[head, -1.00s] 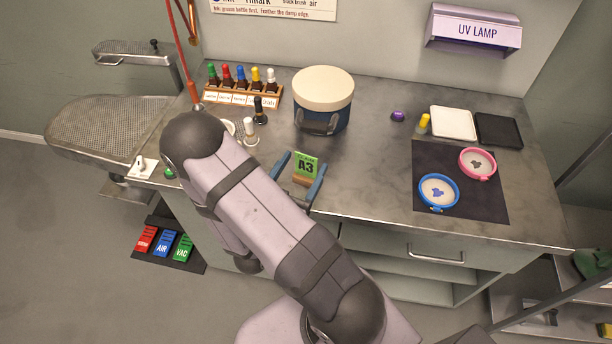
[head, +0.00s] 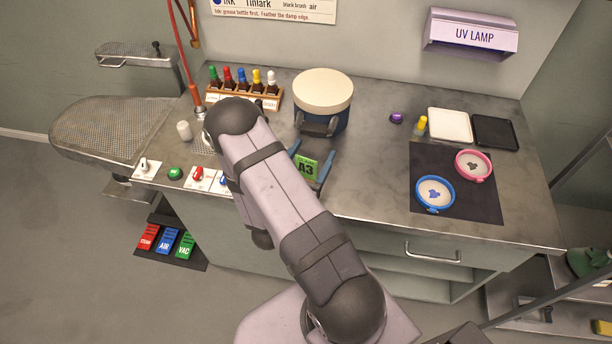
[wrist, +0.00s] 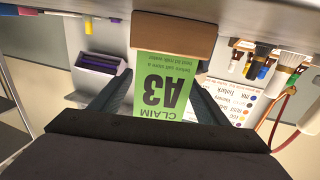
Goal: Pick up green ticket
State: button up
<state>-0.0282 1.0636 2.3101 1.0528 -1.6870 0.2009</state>
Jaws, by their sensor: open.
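The green ticket (head: 307,169), marked A3, stands upright on the counter in the head view, in front of the blue tub. It also shows in the wrist view (wrist: 164,95), upside down, in a brown wooden holder (wrist: 172,33). My gripper (wrist: 163,92) is open, with one dark finger on each side of the ticket. The fingers also show around the ticket in the head view. I see no finger clearly touching it.
The blue tub with a cream lid (head: 323,93) stands close behind the ticket. A rack of ink bottles (head: 243,94) is behind left. A black mat (head: 456,193) with blue and pink hoops lies to the right. The counter between ticket and mat is clear.

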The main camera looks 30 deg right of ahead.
jog(key=c, duration=1.4)
jog(key=shift+r, duration=0.2)
jog(key=shift+r+b, duration=0.45)
jog(key=shift+r, duration=4.4)
